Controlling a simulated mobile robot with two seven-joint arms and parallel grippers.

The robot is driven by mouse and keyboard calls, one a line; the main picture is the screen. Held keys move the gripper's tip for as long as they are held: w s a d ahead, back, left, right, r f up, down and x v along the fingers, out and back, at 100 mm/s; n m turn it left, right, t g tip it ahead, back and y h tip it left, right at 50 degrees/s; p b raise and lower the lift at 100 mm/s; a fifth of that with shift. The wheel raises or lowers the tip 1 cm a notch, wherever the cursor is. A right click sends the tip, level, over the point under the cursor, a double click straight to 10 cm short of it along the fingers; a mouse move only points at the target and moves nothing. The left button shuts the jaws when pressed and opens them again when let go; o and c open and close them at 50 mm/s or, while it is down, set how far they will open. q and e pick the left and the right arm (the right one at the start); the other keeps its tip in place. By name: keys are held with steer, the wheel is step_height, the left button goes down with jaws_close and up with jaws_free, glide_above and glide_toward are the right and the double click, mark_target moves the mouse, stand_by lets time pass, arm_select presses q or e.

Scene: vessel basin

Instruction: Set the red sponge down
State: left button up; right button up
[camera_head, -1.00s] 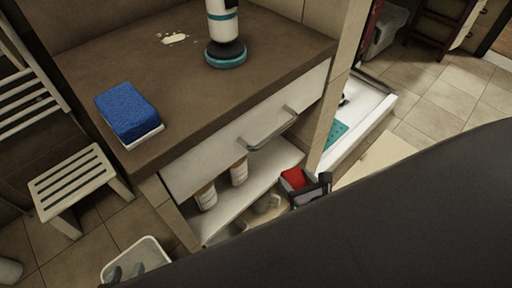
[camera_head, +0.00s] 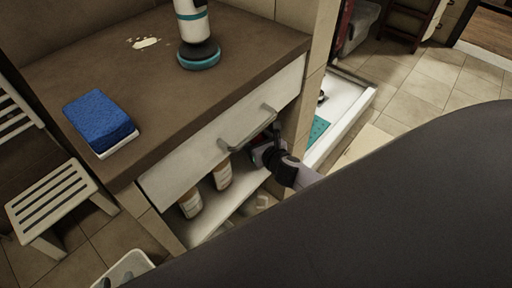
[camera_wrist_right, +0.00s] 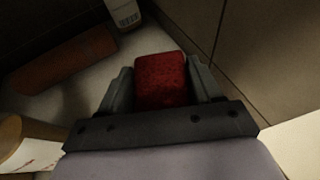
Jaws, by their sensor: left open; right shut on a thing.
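The red sponge (camera_wrist_right: 162,82) sits between the two fingers of my right gripper (camera_wrist_right: 160,72) in the right wrist view, and the gripper is shut on it. In the head view my right gripper (camera_head: 264,148) reaches into the open shelf space (camera_head: 227,208) below the drawer, to the right of the bottles. The sponge is mostly hidden there. I cannot tell whether it touches the shelf.
Two labelled bottles (camera_head: 190,203) (camera_head: 222,174) stand on the shelf. The drawer handle (camera_head: 247,128) overhangs close to my right gripper. A blue sponge (camera_head: 100,122) and a teal-based bottle (camera_head: 198,53) are on the countertop. A slatted stool (camera_head: 52,200) stands at left.

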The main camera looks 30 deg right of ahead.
step_height(320, 180, down, 2)
steer(key=shift+f+b, duration=0.15)
steer(key=shift+b, duration=0.65)
steer(key=shift+f+b, duration=0.5)
steer(key=shift+f, duration=0.15)
steer(key=shift+r, duration=0.1)
steer(key=o, duration=1)
arm_select(q)
steer(key=shift+w+d+r+m+h, duration=0.1)
steer(key=shift+w+d+m+h, duration=0.2)
steer(key=shift+d, duration=0.45)
